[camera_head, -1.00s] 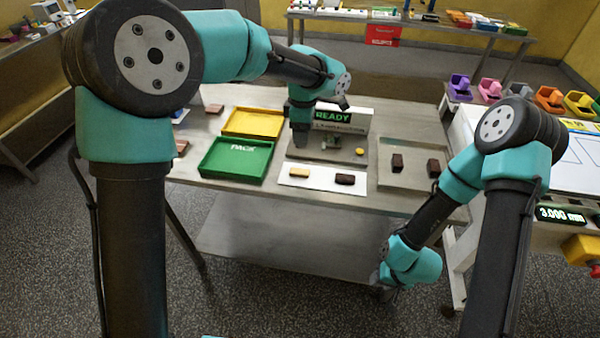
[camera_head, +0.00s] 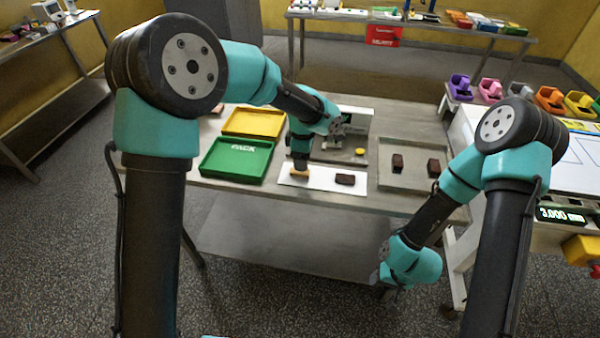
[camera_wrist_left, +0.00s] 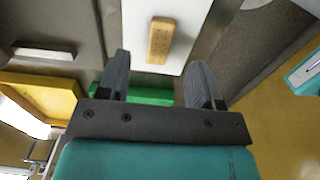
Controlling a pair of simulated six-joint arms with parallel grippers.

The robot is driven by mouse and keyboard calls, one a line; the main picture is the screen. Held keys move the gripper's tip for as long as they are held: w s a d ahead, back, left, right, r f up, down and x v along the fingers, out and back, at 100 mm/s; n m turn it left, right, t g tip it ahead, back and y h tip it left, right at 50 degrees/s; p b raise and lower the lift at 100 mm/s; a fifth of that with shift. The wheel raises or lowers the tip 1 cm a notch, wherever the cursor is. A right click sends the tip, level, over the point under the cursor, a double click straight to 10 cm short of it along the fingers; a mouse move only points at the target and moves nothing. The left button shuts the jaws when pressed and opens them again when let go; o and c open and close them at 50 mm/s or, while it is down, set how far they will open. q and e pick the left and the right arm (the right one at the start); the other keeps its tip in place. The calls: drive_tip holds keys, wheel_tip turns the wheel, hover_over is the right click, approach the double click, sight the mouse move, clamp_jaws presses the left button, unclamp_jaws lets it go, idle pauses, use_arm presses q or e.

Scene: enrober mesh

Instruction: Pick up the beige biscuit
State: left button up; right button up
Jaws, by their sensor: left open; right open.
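The beige biscuit (camera_wrist_left: 160,40) lies on a white mat (camera_wrist_left: 187,22) and shows whole in the left wrist view, with small dark dots on top. In the head view only a small part of the biscuit (camera_head: 298,173) shows below my left gripper (camera_head: 301,164). In the left wrist view the two fingers of the left gripper (camera_wrist_left: 157,75) are spread apart, with nothing between them, and the biscuit lies beyond their tips. I cannot tell the exact height of the fingers above it. My right gripper (camera_head: 388,285) hangs low in front of the table, away from the biscuit.
A dark brown biscuit (camera_head: 345,179) lies on the right of the same mat. A green tray (camera_head: 207,171) and a yellow tray (camera_head: 226,130) stand to the left. A grey tray (camera_head: 400,186) with two dark pieces is at the right. A yellow button (camera_head: 360,152) sits behind the mat.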

use_arm(q)
drive_tip(key=shift+a+f, duration=0.2)
drive_tip(key=shift+f, duration=2.35)
drive_tip(key=shift+c, duration=0.2)
drive_tip(key=c, duration=0.8)
drive_tip(key=shift+r, duration=0.1)
drive_tip(key=shift+r, duration=1.4)
drive_tip(key=shift+s+r, duration=0.15)
drive_tip(key=shift+r, duration=0.2)
drive_tip(key=s+d+r, duration=0.1)
drive_tip(key=s, duration=1.4)
drive_tip(key=shift+s+r, duration=0.15)
drive_tip(key=shift+s, duration=0.2)
